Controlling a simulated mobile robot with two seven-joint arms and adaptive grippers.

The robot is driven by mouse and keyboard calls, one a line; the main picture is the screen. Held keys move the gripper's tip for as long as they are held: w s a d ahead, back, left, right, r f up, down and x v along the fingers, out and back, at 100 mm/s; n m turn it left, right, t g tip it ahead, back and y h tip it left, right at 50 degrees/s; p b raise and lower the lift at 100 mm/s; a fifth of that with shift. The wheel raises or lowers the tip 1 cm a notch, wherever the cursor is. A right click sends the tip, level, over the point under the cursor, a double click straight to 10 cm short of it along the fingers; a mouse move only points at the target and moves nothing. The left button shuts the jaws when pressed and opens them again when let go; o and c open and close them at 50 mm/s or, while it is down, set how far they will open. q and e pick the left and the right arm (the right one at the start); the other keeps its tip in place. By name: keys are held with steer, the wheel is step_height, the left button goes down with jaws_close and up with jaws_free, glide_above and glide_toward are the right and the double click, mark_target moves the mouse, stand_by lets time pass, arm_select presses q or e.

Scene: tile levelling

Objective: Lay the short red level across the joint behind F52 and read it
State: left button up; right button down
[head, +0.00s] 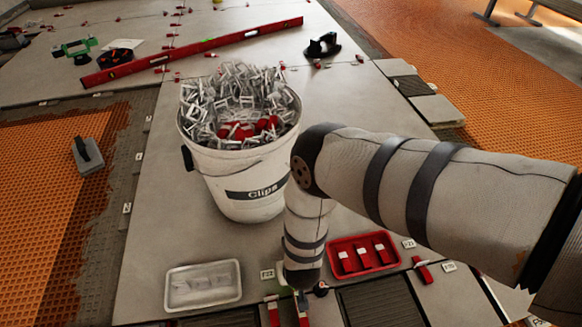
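A red level (215,42) lies slantwise across the pale tiles at the back; it looks long, and I cannot make out a separate short one. A small white label (267,274) stands at the front, left of my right wrist, but its number is too small to read surely. My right arm comes in from the right and bends down, with my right gripper (301,297) low at the front edge among red wedges (273,311). Its fingers are mostly hidden, so I cannot tell whether it holds anything. My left gripper is out of view.
A white bucket (243,190) full of clips stands mid-floor, close to my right arm. A red tray (362,255) with red pieces lies right of the gripper, a clear tray (203,286) left. A trowel (88,154) rests at left. A black-handled tool (322,46) sits at the back.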

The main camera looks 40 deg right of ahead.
steer(key=shift+f, duration=0.15)
stand_by(0.5)
steer(key=c, duration=1.4)
jaws_free()
